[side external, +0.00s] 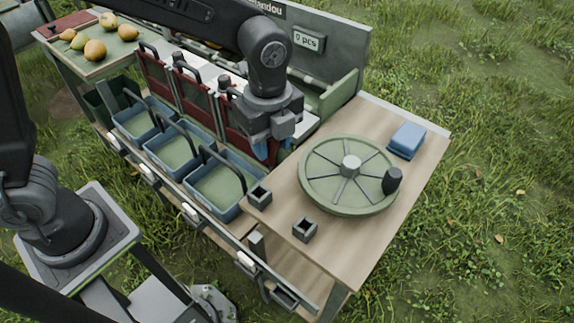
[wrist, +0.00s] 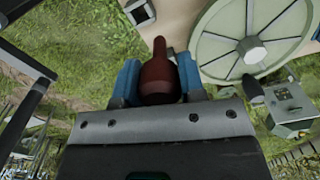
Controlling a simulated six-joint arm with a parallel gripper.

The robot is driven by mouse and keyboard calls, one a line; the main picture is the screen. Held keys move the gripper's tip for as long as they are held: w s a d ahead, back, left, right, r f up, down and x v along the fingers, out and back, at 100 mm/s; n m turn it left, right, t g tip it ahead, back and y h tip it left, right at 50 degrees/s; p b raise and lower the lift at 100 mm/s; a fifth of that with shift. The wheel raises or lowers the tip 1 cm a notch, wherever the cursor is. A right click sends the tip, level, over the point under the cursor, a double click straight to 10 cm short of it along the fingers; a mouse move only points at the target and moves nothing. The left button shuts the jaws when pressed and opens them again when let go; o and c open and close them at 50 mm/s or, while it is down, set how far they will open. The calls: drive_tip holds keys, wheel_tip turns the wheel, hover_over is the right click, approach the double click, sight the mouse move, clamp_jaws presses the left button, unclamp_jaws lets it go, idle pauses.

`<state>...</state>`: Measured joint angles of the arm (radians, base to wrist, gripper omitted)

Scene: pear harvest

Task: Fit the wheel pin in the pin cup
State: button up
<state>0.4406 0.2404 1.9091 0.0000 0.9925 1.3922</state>
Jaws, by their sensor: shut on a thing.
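My gripper (side external: 268,150) hangs over the left edge of the wooden table, left of the green wheel. In the wrist view its blue fingers (wrist: 158,85) are shut on a dark red, bulb-shaped piece with a narrow neck, which looks like the wheel pin (wrist: 158,75). The pin cannot be made out in the side view. Two small dark square cups stand on the table's near left part, one at the left edge (side external: 259,197) and one nearer the front (side external: 305,230); which is the pin cup I cannot tell. One cup also shows in the wrist view (wrist: 140,13), apart from the pin.
The spoked green wheel (side external: 322,195), with a grey hub and a dark knob (side external: 392,180) on its rim, fills the table's middle. A blue block (side external: 406,140) lies behind it. Blue crates (side external: 222,205) and red gates (side external: 190,90) stand left. Pears (side external: 95,50) lie far left.

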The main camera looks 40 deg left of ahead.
drive_tip(key=shift+w+a+r, duration=0.1)
drive_tip(key=shift+a+r, duration=0.2)
drive_tip(key=shift+a, duration=0.05)
drive_tip(key=shift+a+r, duration=0.15)
drive_tip(key=shift+r, duration=3.35)
drive_tip(key=s+f, duration=0.3)
drive_tip(key=f, duration=1)
drive_tip(key=shift+a+f, duration=0.1)
drive_tip(key=shift+f, duration=0.15)
drive_tip(key=shift+f, duration=0.35)
